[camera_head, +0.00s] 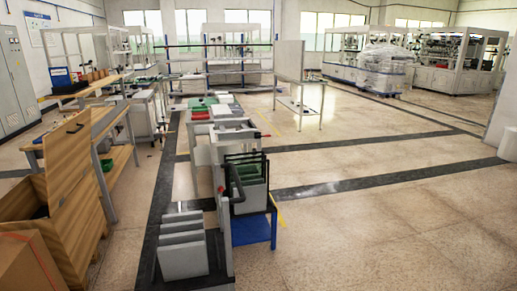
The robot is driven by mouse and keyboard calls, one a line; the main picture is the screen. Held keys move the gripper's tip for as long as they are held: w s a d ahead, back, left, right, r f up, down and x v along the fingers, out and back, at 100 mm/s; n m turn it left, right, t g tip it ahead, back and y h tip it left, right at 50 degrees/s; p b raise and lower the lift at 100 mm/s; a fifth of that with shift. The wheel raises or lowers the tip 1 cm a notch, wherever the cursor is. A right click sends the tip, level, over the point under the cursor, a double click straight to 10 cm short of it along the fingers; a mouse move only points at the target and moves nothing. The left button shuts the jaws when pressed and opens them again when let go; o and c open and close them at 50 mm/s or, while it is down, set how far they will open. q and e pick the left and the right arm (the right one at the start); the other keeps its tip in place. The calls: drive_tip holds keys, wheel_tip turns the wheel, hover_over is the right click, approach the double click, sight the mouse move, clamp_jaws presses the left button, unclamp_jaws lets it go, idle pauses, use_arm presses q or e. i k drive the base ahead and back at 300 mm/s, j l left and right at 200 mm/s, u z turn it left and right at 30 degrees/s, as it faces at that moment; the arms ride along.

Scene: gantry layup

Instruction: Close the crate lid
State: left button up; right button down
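A wooden crate (84,240) stands on the floor at the lower left. Its lid (70,150) is raised and stands nearly upright, tilted a little, above the far part of the crate. The crate's opening shows dark inside; its contents cannot be made out. The near part of the crate is hidden behind a cardboard box. Neither of my grippers is in view.
The cardboard box (28,262) is at the lower left corner. A wooden-topped workbench (118,158) stands just beyond the crate. Grey panels (182,250) and a blue stand (252,230) are right of the crate. Open floor (390,230) lies at the right.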

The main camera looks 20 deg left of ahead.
sight(67, 147)
drive_tip(key=i+j+u, duration=0.1)
drive_tip(key=i+u, duration=0.15)
drive_tip(key=u, duration=0.15)
drive_tip(key=i+u, duration=0.25)
drive_tip(key=u, duration=0.2)
drive_tip(key=i+u, duration=0.25)
drive_tip(key=u, duration=0.15)
drive_tip(key=i+j+u, duration=0.15)
drive_tip(key=i+u, duration=0.2)
drive_tip(key=i, duration=0.2)
drive_tip(key=i+u, duration=0.4)
drive_tip(key=i, duration=0.15)
